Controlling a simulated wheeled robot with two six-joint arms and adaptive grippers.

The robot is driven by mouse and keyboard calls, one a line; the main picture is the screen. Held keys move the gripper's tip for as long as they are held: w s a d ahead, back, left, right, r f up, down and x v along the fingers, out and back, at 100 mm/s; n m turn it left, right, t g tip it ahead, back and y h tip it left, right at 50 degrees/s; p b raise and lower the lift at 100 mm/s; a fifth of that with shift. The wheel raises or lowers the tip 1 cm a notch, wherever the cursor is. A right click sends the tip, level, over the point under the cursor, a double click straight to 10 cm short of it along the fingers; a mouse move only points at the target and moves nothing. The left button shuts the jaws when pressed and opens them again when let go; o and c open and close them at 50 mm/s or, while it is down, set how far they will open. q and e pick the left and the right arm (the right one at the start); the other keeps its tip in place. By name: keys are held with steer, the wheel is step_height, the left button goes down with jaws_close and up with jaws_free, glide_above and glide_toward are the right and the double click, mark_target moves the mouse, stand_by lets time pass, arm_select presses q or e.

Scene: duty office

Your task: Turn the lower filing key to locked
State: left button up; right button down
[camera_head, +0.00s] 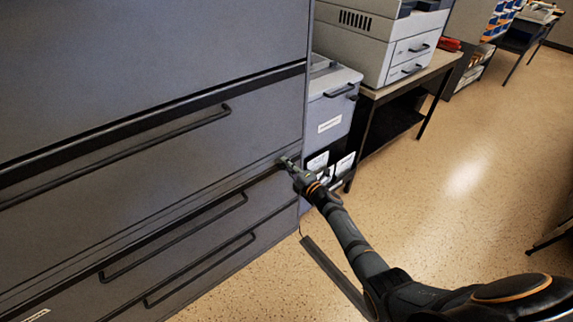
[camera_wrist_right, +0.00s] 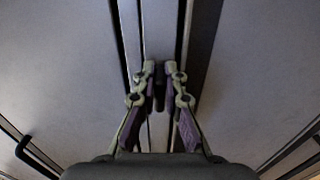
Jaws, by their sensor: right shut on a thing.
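The grey filing cabinet (camera_head: 255,128) fills the left of the head view, with wide drawers and dark bar handles. My right gripper (camera_head: 287,162) is at the cabinet front near its right edge, just above the lower drawers. The right wrist view shows the same gripper (camera_wrist_right: 160,70) with its two fingertips close together on a small dark piece (camera_wrist_right: 160,92), which looks like the filing key. The fingers hide most of it, so I cannot tell its turned angle. My left gripper is in neither view.
A lower drawer handle (camera_head: 178,243) lies left of my right gripper. A small grey cabinet (camera_head: 333,108) stands right of the filing cabinet. A printer (camera_head: 372,40) sits on a table (camera_head: 440,62) beyond it. The speckled floor (camera_head: 450,200) at right is mostly clear.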

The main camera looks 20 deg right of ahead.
steer(key=shift+f, duration=0.1)
steer(key=c, duration=1.4)
jaws_free()
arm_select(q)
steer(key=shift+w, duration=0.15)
arm_select(e)
steer(key=v, duration=1.2)
steer(key=shift+d, duration=0.1)
